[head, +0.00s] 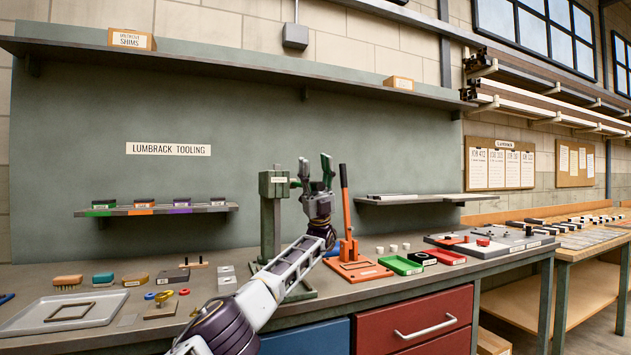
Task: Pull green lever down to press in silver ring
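The green press (274,226) stands upright on the bench near the middle, with a small label on its head. My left arm reaches up from the bottom, and my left gripper (316,167) is just right of the press head. Its two fingers point up with a gap between them and nothing visible in the gap. The green lever is not clearly distinguishable; a dark green piece beside the press head is partly behind my gripper. My arm hides much of the press's lower part and base. I cannot make out the silver ring. My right gripper is not in view.
An orange lever press (361,270) stands close right of my gripper, its lever upright. A green tray (400,265) and a red tray (446,258) lie farther right. A grey tray (65,313), coloured rings and small blocks lie left. A shelf (160,210) is behind.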

